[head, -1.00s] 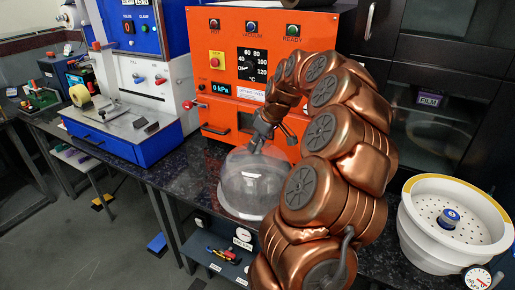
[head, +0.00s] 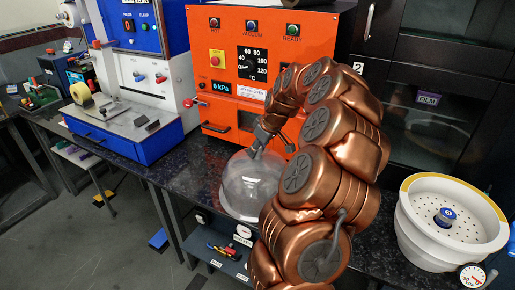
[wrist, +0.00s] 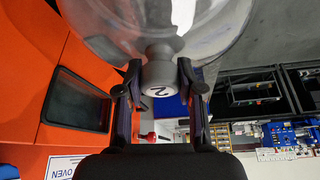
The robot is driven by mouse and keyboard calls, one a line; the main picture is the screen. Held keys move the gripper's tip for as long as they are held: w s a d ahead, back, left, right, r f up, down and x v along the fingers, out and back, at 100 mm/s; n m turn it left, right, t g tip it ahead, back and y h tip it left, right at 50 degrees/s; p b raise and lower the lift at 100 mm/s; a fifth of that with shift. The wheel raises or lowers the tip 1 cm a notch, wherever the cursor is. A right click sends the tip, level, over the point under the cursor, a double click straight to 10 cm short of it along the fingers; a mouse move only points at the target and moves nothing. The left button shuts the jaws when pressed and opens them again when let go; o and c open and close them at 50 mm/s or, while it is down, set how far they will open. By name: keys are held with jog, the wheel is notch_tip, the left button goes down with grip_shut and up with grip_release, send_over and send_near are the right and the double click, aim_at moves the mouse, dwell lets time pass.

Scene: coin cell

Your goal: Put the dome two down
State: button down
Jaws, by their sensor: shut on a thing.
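The dome two is a clear dome (head: 248,190) with a grey knob marked 2. In the head view it is over the dark bench top in front of the orange oven, roughly upright. I cannot tell whether its rim touches the bench. My gripper (head: 259,143) is above it, shut on the knob. In the wrist view the knob (wrist: 160,66) sits between the two fingers of my gripper (wrist: 160,80), and the clear dome wall (wrist: 205,25) spreads beyond it.
The orange oven (head: 270,75) stands close behind the dome. A white round vessel (head: 450,225) with a perforated plate and a yellow rim segment is at the right. A blue-and-white press (head: 130,140) stands at the left. A lower shelf (head: 222,262) holds tools.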

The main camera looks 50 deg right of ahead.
jog(key=c, duration=0.7)
grip_release()
jog(key=shift+f, duration=0.1)
jog(key=shift+r, duration=0.25)
jog(key=b+v, duration=0.2)
jog(key=v, duration=1)
jog(key=shift+f+b, duration=0.1)
jog(key=shift+b, duration=0.25)
